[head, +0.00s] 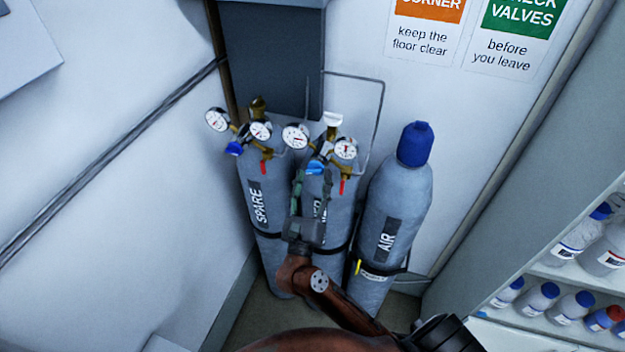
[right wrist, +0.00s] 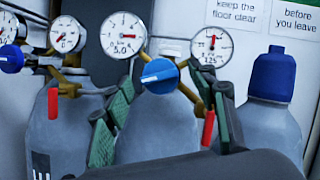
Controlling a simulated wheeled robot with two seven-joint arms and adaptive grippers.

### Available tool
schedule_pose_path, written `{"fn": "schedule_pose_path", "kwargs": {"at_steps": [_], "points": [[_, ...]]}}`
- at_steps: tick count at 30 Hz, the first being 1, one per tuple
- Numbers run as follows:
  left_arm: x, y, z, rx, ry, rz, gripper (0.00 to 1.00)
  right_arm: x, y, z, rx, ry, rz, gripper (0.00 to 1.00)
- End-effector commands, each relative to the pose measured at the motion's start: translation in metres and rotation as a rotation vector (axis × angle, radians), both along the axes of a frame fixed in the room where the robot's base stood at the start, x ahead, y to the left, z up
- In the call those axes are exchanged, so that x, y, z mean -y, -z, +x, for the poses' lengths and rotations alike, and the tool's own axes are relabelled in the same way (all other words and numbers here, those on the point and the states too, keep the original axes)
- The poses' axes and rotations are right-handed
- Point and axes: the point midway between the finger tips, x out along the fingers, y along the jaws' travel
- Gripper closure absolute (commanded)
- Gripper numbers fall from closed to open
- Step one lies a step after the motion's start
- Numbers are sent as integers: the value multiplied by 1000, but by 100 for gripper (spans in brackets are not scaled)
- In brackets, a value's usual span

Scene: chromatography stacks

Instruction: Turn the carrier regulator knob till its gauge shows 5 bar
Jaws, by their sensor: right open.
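The middle cylinder (head: 342,190) carries a brass regulator with a blue knob (right wrist: 160,75), which also shows in the head view (head: 315,167). The cylinder's label is mostly hidden by my gripper. The regulator's left gauge (right wrist: 123,36) has its red needle pointing right, and its small digits seem to read about 5.0. Its right gauge (right wrist: 211,46) has a near-vertical needle and digits like 125. My right gripper (head: 313,178) is open, its green fingers either side of the knob in the right wrist view, with visible gaps. My left gripper is out of view.
The SPARE cylinder (head: 261,220) stands left with its own gauges and blue knob (head: 234,148). The AIR cylinder (head: 401,195), with a blue cap, stands right. Red-handled valves (right wrist: 208,128) hang close by. A bottle shelf (head: 560,277) is at far right.

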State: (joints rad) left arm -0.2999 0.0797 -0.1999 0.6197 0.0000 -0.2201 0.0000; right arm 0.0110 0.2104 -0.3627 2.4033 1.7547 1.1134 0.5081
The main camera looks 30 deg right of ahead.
Motion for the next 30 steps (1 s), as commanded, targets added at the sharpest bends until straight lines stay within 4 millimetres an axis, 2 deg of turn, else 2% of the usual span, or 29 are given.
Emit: {"fn": "schedule_pose_path", "kwargs": {"at_steps": [8,21,30], "points": [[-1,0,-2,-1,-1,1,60,-6,5,-7,-3,-1,1,48],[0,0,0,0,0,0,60,-58,35,-66,-4,-1,1,48],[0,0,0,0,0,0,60,-74,43,-85,0,0,0,48]]}}
